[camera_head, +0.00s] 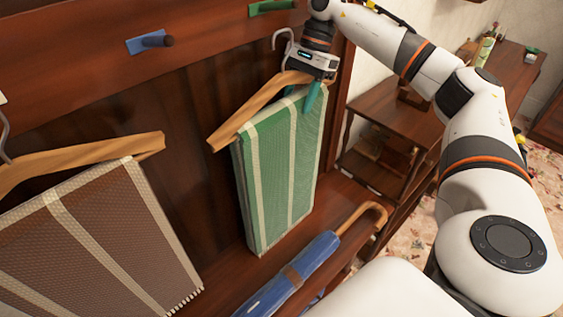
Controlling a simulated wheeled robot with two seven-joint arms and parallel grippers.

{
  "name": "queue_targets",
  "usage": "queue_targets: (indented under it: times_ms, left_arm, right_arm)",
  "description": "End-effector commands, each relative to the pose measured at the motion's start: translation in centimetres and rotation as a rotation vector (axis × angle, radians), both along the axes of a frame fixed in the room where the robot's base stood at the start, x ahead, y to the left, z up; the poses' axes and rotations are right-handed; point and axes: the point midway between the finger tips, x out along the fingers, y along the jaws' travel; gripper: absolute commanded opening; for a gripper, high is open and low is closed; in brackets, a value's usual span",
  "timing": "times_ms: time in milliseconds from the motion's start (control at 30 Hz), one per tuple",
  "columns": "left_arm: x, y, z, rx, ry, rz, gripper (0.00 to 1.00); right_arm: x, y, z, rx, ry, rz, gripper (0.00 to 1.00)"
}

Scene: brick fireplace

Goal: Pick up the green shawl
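The green shawl (279,170), with pale cream stripes, hangs folded over a tilted wooden hanger (240,122) in the middle of the view. The hanger's metal hook (283,38) shows just below a green peg (270,7) and looks apart from it. My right gripper (303,94) comes down from above at the right end of the hanger. One teal finger lies in front of the shawl's top edge, and the grip looks shut on the shawl and hanger there. The other finger is mostly hidden. My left gripper is out of view.
A brown striped shawl (95,240) hangs on another wooden hanger (85,160) at left. A blue peg (150,42) is on the dark wood panel. A blue umbrella (290,275) lies below the green shawl. A wooden side table (390,125) stands at right.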

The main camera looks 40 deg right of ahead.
Motion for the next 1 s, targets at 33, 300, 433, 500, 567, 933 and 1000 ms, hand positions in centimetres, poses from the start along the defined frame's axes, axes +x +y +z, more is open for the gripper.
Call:
queue_targets:
  times_ms: [33, 300, 433, 500, 567, 933, 1000]
  left_arm:
    - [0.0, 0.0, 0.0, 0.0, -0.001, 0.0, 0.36]
    - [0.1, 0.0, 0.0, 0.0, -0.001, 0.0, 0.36]
    - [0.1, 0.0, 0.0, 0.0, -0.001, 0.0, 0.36]
    - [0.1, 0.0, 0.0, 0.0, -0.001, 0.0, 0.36]
    - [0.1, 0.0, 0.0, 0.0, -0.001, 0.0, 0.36]
    - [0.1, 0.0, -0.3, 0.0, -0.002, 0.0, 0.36]
    - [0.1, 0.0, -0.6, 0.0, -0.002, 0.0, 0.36]
  right_arm:
    - [0.0, 0.0, 0.0, 0.0, -0.001, 0.0, 0.38]
    - [0.0, 0.0, 0.0, 0.0, -0.001, 0.0, 0.0]
    - [0.0, 0.0, 0.1, 0.001, -0.004, -0.001, 0.0]
    - [0.0, 0.0, 0.1, 0.001, -0.004, -0.001, 0.0]
    - [0.0, 0.0, 0.2, 0.001, -0.004, -0.001, 0.0]
    - [0.1, 0.0, 1.0, 0.003, -0.005, 0.0, 0.0]
    - [0.1, 0.0, 1.4, 0.003, -0.005, -0.001, 0.0]
